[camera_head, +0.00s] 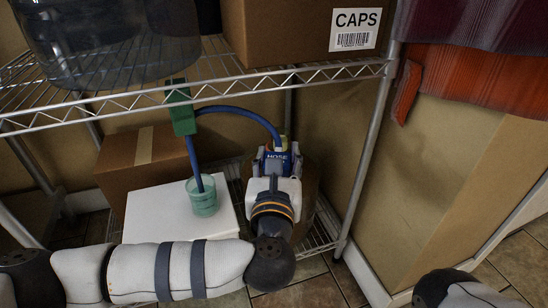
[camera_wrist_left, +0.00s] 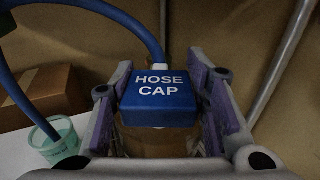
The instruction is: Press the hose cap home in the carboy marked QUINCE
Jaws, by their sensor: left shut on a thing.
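The blue hose cap (camera_head: 277,156), lettered HOSE CAP, is between the fingers of my left gripper (camera_head: 275,166), which is shut on it. In the left wrist view the cap (camera_wrist_left: 160,104) shows from above, with a purple-padded finger on each side. A brown carboy (camera_head: 311,187) stands below and behind the gripper, mostly hidden. Its brown top also shows under the cap in the wrist view (camera_wrist_left: 155,142). I cannot tell how deep the cap sits, and no QUINCE mark is readable. A blue hose (camera_head: 237,110) arches from the cap. My right gripper is out of view.
The hose passes a green clip (camera_head: 182,108) on the wire shelf (camera_head: 130,101) and drops into a teal cup (camera_head: 203,203) on a white box (camera_head: 150,213). A cardboard box (camera_head: 150,160) stands behind. The shelf edge overhangs the work; a metal post (camera_head: 366,150) stands to the right.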

